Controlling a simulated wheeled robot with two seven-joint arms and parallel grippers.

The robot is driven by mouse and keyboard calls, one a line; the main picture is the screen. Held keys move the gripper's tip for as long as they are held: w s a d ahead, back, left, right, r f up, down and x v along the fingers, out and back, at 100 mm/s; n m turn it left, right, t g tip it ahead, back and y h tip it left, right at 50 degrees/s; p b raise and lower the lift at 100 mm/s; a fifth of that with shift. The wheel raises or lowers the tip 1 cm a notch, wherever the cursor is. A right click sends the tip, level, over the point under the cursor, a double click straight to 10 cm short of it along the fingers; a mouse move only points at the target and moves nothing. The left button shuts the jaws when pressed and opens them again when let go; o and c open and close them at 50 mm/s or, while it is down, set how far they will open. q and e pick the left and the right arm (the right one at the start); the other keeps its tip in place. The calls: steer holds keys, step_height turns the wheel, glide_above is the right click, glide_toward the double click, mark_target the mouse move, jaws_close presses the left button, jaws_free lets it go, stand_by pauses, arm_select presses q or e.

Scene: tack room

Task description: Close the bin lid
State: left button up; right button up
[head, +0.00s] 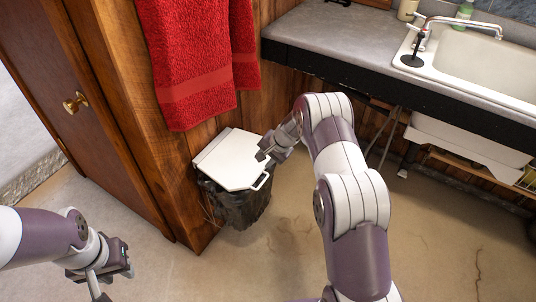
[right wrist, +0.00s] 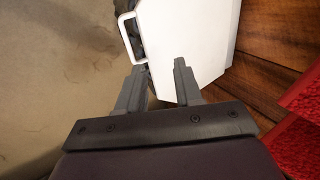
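The bin (head: 238,207) stands on the floor against the wooden wall, lined with a dark bag. Its white lid (head: 228,160) lies nearly flat over the top, with a loop handle (head: 262,181) at its front edge. I cannot tell whether the lid rests fully on the rim. My right gripper (head: 263,154) is at the lid's right edge, its fingers apart and nothing between them. In the right wrist view the fingers (right wrist: 160,67) overlap the white lid (right wrist: 185,35) near the handle (right wrist: 129,38); contact is unclear. My left gripper (head: 112,284) is open and empty at lower left.
A red towel (head: 190,60) hangs above the bin. A wooden cabinet (head: 110,110) with a brass knob stands to its left. A grey counter (head: 340,38) with a sink (head: 490,65) is at right. The floor (head: 440,230) in front is clear.

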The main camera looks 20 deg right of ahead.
steer(key=v, duration=1.2)
steer(key=shift+d+r, duration=0.1)
steer(key=shift+r, duration=0.05)
